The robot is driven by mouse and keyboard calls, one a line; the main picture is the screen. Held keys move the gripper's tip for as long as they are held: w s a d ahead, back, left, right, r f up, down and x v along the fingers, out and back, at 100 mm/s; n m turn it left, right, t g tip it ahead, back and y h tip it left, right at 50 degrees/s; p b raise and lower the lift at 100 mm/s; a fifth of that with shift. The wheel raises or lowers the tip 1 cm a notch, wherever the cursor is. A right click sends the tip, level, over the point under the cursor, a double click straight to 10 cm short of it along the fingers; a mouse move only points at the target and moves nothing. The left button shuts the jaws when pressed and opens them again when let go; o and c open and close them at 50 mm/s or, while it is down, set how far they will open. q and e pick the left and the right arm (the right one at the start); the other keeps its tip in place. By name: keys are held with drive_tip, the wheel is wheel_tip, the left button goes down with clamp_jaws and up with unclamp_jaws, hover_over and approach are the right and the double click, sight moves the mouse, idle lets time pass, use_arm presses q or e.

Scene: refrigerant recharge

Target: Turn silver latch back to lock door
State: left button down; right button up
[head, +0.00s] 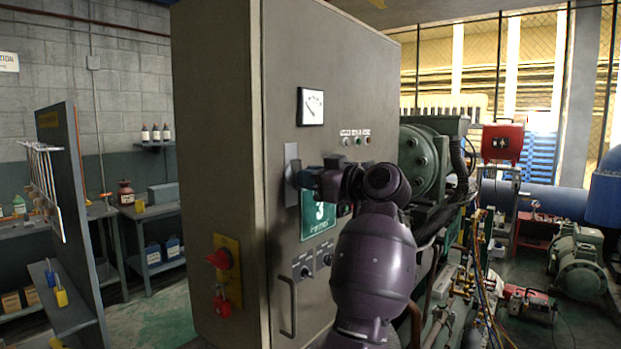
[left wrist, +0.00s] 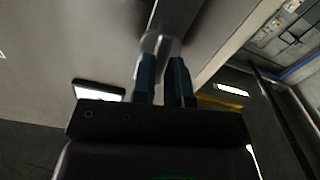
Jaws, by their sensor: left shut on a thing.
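The tall grey cabinet (head: 215,150) stands in the middle of the head view, and its front door (head: 345,75) looks flush with the frame. The silver latch (head: 291,160) is on the left edge of the door, partly hidden by my gripper. My left gripper (head: 303,179) is at the latch, reaching in from the right. In the left wrist view the two dark fingers (left wrist: 163,78) are shut on the silver latch (left wrist: 165,45). The latch's exact angle is hard to tell. My right gripper is in neither view.
A red rotary switch (head: 222,259) sticks out of the cabinet's left side. A curved door handle (head: 289,305) and knobs (head: 306,272) are below the gripper. A green machine (head: 425,150) stands close on the right. A tool bench (head: 150,210) is at the left.

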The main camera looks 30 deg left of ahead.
use_arm(q)
drive_tip(key=shift+f+m, duration=0.1)
drive_tip(key=shift+m, duration=0.4)
drive_tip(key=c, duration=1.2)
unclamp_jaws()
drive_tip(key=shift+s+a, duration=0.1)
